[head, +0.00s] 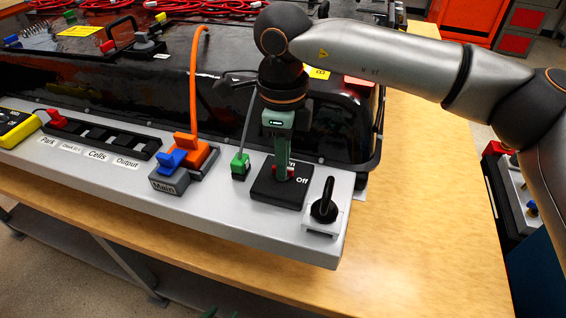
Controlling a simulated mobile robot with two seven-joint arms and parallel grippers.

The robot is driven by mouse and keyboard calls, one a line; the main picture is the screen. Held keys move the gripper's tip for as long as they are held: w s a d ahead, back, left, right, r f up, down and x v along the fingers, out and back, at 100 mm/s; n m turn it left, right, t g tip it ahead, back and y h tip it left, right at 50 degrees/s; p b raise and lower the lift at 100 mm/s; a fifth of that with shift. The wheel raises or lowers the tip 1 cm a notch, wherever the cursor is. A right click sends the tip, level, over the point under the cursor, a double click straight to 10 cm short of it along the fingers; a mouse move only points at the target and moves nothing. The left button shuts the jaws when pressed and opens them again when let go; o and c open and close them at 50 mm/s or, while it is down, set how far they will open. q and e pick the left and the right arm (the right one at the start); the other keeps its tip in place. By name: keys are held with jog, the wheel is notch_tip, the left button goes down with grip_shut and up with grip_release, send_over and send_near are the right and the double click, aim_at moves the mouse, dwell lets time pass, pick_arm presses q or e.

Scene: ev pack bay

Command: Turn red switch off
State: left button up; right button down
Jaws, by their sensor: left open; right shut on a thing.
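The red switch (291,172) sits on a black block (276,194) near the right end of the grey panel. The block carries a white "Off" label on its right and a partly hidden label above. My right gripper (282,174) points down over this block, with its green fingers shut on the red switch. The fingers cover most of the switch, so I cannot tell its exact position.
A black lever on a white plate (322,221) stands just right of the block. A green connector (240,166) and the blue-handled Main switch (171,161) are to the left. The wooden table (420,220) is clear at the right.

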jog(key=shift+m, duration=0.6)
jog(key=c, duration=0.9)
grip_release()
jog(key=shift+r, duration=0.1)
notch_tip(320, 180, up, 12)
jog(key=shift+r+p, duration=0.2)
jog(key=shift+p, duration=0.2)
jog(key=shift+s+f, duration=0.1)
